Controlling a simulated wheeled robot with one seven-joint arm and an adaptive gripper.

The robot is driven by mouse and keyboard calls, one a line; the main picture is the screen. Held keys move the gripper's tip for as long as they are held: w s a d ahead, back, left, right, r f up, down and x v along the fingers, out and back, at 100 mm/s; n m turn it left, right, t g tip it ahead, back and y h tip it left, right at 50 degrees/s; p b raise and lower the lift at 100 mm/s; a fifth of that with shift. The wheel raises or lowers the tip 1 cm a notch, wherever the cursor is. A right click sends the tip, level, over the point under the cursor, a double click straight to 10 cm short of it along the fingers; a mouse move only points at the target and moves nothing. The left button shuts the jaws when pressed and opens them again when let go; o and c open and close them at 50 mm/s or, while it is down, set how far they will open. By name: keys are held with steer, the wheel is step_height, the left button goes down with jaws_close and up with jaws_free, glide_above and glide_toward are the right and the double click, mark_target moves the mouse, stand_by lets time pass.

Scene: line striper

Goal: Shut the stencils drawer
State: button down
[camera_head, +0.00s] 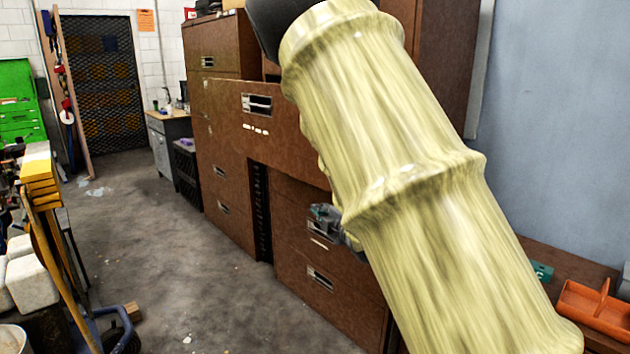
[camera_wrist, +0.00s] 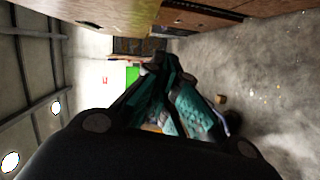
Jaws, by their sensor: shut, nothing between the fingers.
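A brown drawer front (camera_head: 285,112) with a metal handle and small white labels appears to stand out from the brown cabinets, above the lower drawers. The label text is too small to read, so I cannot confirm that it is the stencils drawer. My gripper (camera_head: 322,212) is below and to the right of this front, near the lower right cabinet, partly hidden by my pale yellow arm. In the wrist view my gripper (camera_wrist: 156,68) shows teal fingers brought together with nothing held. I cannot tell whether it touches the cabinet.
A lower brown cabinet (camera_head: 300,262) with handles stands beneath. Other brown drawers (camera_head: 222,185) stand to the left. Grey floor (camera_head: 170,270) lies open in front of the cabinets. An orange tray (camera_head: 597,308) is at right, and a yellow-topped stand (camera_head: 40,180) is at left.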

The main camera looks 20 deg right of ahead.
mark_target(314, 172)
step_height(314, 172, up, 6)
steer(key=w+n+t, duration=0.1)
steer(key=n, duration=0.1)
steer(key=shift+y, duration=0.3)
steer(key=w+d, duration=0.1)
steer(key=w, duration=0.2)
steer(key=w+p, duration=0.1)
steer(key=w, duration=0.3)
steer(key=w+d+p, duration=0.1)
steer(key=w, duration=0.3)
steer(key=shift+w+d+r, duration=0.2)
steer(key=shift+d, duration=0.15)
steer(key=shift+d, duration=0.15)
